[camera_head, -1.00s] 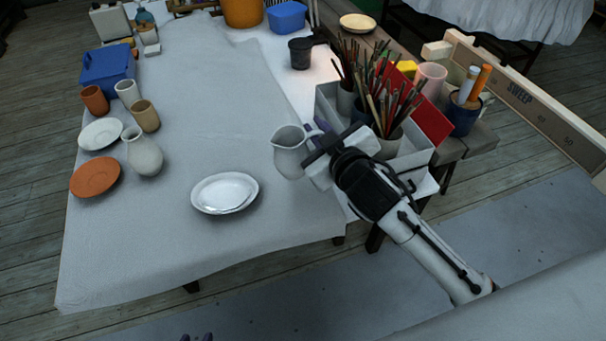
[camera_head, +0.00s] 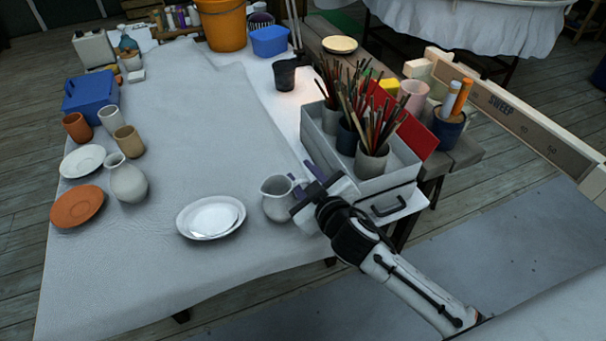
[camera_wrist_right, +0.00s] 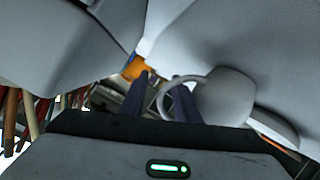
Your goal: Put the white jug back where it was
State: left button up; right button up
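The white jug (camera_head: 277,200) stands upright on the cloth-covered table, just right of the white plate (camera_head: 190,218). It also shows in the wrist view (camera_wrist_right: 226,92), with its handle loop toward my fingers. My right gripper (camera_head: 300,189) is at the handle side of the jug. In the wrist view my right gripper's purple fingers (camera_wrist_right: 160,97) stand apart on either side of the handle, with a gap showing between them, so it looks open. My left gripper is not in view.
A grey toolbox (camera_head: 385,183) with brush pots is close beside my right arm. A white vase (camera_head: 128,184), an orange plate (camera_head: 77,207), a white saucer (camera_head: 82,161) and several cups stand at the left. The cloth in front of the white plate is clear.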

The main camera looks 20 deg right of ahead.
jog(key=shift+s, duration=0.1)
jog(key=v, duration=1.2)
